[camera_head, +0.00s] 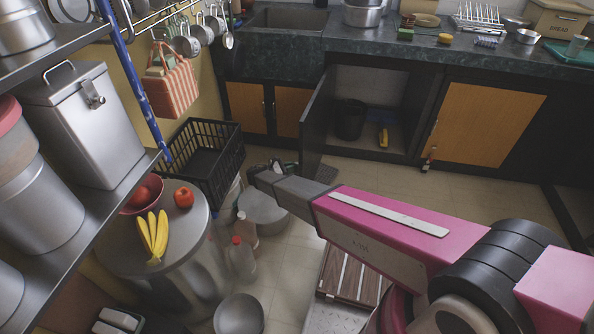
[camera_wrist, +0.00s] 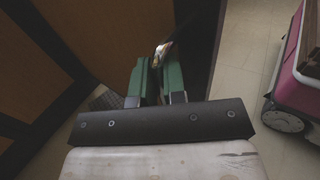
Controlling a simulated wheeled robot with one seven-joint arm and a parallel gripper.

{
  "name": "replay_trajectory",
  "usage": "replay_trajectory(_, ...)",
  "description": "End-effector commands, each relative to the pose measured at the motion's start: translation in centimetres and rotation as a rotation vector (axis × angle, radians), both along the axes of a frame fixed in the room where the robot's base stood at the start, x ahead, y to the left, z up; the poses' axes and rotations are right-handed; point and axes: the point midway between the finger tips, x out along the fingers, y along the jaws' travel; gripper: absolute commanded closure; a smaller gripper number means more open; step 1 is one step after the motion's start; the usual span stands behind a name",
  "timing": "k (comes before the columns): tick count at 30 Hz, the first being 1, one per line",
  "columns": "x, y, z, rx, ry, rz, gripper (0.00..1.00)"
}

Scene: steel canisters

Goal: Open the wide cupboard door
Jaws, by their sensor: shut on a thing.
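The wide cupboard door (camera_head: 317,115) stands swung well out from its dark frame, seen nearly edge-on in the head view. The cupboard opening (camera_head: 375,88) beside it shows a dark bucket (camera_head: 350,119) and a yellow item (camera_head: 383,137) inside. In the wrist view the door (camera_wrist: 190,25) is a dark panel in front of my gripper (camera_wrist: 155,72). The green fingers are shut on the small metal door handle (camera_wrist: 161,53), near the panel's edge. In the head view my arm's end reaches low before the door, and the fingers are hard to make out there.
A black crate (camera_head: 200,165), a large steel pot (camera_head: 264,209) and plastic bottles (camera_head: 242,258) crowd the floor on the left. A steel drum (camera_head: 165,240) carries bananas (camera_head: 153,234). The tiled floor (camera_head: 470,195) before the right cupboard is clear.

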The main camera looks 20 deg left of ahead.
Motion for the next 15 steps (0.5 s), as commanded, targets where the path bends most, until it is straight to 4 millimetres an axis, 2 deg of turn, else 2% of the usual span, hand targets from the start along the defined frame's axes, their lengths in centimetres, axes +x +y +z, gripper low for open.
replay_trajectory(13,-0.27,0.17,0.0,-0.001,0.003,-0.013,1.0)
replay_trajectory(15,-0.26,0.18,-0.01,0.0,0.002,-0.012,0.72)
